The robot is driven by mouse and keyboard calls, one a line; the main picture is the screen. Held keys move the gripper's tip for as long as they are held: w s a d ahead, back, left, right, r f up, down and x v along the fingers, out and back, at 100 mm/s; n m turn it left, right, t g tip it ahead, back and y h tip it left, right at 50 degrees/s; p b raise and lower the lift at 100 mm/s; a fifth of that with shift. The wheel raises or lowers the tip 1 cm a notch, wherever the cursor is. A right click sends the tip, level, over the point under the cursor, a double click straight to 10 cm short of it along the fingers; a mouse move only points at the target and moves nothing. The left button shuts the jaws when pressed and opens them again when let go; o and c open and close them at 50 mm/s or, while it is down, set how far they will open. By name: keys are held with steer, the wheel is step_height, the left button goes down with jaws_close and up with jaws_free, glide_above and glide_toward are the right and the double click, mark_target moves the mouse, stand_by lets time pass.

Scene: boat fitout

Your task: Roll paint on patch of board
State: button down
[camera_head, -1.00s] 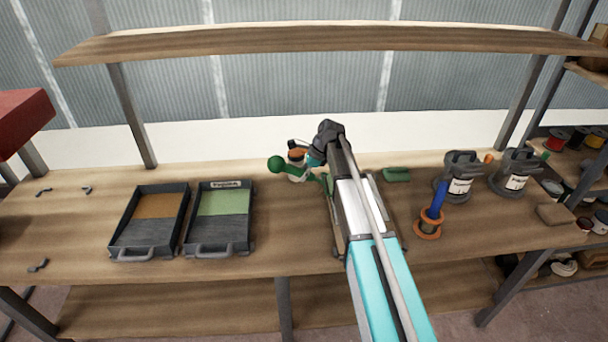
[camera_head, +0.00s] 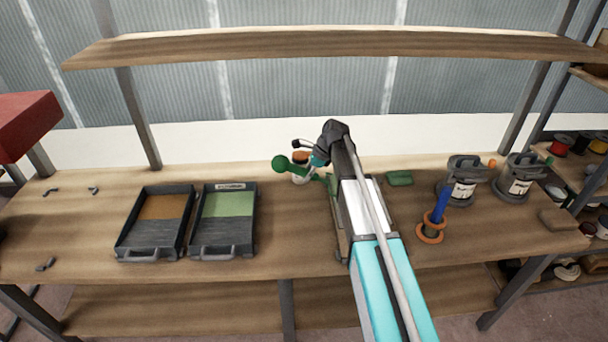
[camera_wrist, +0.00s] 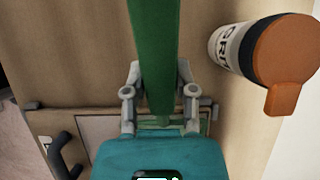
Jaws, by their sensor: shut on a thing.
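My gripper (camera_wrist: 160,85) is shut on a long green handle (camera_wrist: 153,35), which runs up out of the top of the wrist view. The roller head is not clearly seen. In the head view my gripper (camera_head: 319,165) is over the back middle of the bench, partly hidden by my arm. A green rounded end (camera_head: 279,162) shows to its left. A pale, framed flat panel (camera_wrist: 97,126) lies below my gripper in the wrist view; it may be the board. Most of it is hidden. Two dark paint trays stand on the left, one with orange-brown paint (camera_head: 163,206), one with green paint (camera_head: 229,203).
A white jar with an orange cap (camera_wrist: 283,50) stands close to my gripper. A green block (camera_head: 399,178), a blue-handled tool in an orange ring (camera_head: 438,208) and two grey lidded containers (camera_head: 462,182) stand right. A shelf (camera_head: 330,44) spans above.

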steer(key=s, duration=0.9)
stand_by(0.4)
steer(key=shift+f+b, duration=0.75)
steer(key=shift+f, duration=0.05)
stand_by(0.8)
steer(key=shift+d, duration=0.1)
steer(key=d, duration=0.4)
steer(key=shift+d+r, duration=0.15)
steer(key=shift+d, duration=0.15)
steer(key=shift+d, duration=0.15)
stand_by(0.3)
steer(key=shift+d, duration=2.25)
